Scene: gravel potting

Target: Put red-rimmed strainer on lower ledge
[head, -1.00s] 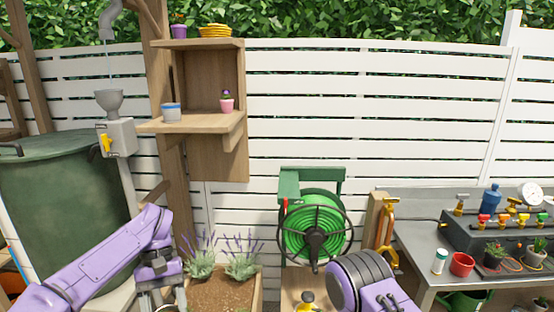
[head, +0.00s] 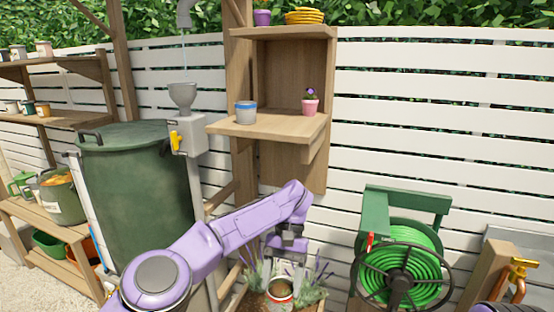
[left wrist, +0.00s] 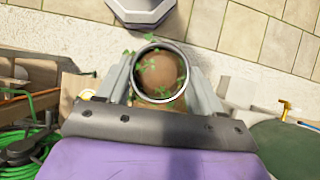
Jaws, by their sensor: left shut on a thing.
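My left gripper (head: 285,272) is shut on the strainer (head: 280,291), a small round thing with a pale wall and a reddish rim, low over the lavender planter. In the left wrist view the strainer (left wrist: 160,47) shows as a dark and pale ring between the two fingers of the left gripper (left wrist: 163,90), with brown soil and green sprigs seen inside its outline. The lower ledge (head: 265,128) is the wooden shelf board above and behind the gripper. A grey-blue pot (head: 246,112) and a pink flower pot (head: 310,107) stand on it. My right gripper is out of view.
Yellow plates (head: 305,16) and a purple pot (head: 262,17) sit on the upper ledge (head: 285,33). A funnel (head: 182,95) under a spout and a green barrel (head: 135,195) stand left. A green hose reel (head: 400,262) stands right. The lower ledge is bare between its pots.

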